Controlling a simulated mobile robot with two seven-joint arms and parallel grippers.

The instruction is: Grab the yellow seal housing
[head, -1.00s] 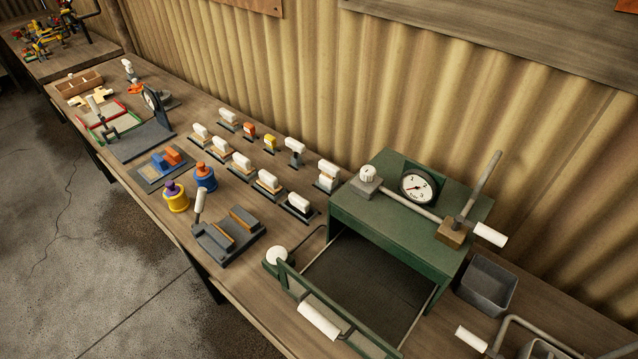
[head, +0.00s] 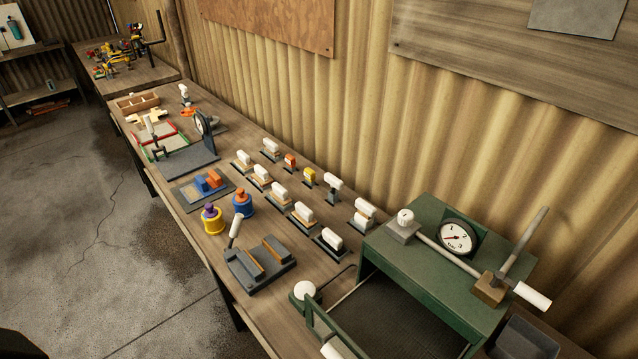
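A round yellow housing (head: 213,224) with a purple top stands upright on the workbench, left of centre in the head view. A similar blue housing (head: 243,205) with an orange top stands just behind it to the right. A small yellow block (head: 309,176) sits among the white-handled pieces farther back. The frames do not show which yellow piece is the seal housing. Neither of my grippers is in view.
A grey fixture (head: 258,266) with an upright white handle stands in front of the yellow housing. A green cabinet (head: 440,265) with a gauge and an open front is at right. A blue-and-orange block plate (head: 203,187) lies behind. Bare floor (head: 95,240) is at left.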

